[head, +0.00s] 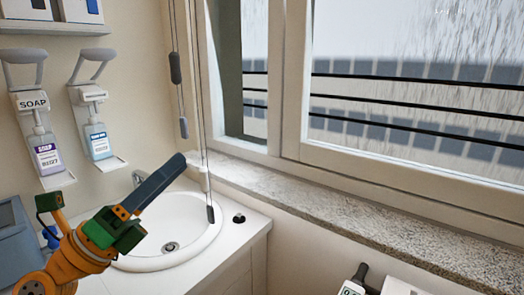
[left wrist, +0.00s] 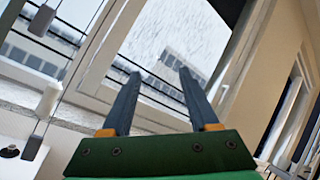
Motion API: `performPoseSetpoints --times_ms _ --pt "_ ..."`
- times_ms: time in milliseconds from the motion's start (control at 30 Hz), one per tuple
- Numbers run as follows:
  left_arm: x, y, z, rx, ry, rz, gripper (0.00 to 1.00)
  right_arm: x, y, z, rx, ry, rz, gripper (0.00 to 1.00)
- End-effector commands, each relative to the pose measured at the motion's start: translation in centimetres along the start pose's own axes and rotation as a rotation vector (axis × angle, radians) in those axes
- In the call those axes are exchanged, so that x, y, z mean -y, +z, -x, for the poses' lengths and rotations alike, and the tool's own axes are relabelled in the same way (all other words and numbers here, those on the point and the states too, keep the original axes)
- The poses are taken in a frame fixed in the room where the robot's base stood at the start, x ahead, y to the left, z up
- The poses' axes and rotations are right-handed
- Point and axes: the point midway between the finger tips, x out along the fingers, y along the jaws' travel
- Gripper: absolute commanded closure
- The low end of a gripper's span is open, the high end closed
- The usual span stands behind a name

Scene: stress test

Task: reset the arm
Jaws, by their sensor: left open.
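My left gripper (head: 157,182) reaches in from the lower left in the head view, over the near side of the white sink. It has a green body, orange parts and long dark fingers. In the left wrist view my left gripper (left wrist: 158,78) has its two fingers apart with nothing between them, and they point toward the window. My right gripper does not show in either view.
A white sink (head: 205,240) is set in a counter below a stone window sill (head: 300,200). Soap (head: 46,152) and another dispenser (head: 98,140) hang on the left wall. Blind cords (head: 205,150) hang behind the fingers. A device (head: 353,285) shows at the bottom right.

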Motion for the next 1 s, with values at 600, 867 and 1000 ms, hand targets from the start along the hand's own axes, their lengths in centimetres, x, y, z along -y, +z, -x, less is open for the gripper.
performPoseSetpoints --times_ms 600,867,1000 --pt "-17.0 -20.1 28.1 1.36 1.111 1.529 0.4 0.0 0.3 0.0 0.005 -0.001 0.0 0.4" --pt "-10.8 -30.5 35.6 1.57 1.63 1.708 0.4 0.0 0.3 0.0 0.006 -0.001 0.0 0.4" --pt "-9.4 -34.5 38.2 1.616 1.816 1.731 0.4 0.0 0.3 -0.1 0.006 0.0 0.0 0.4"
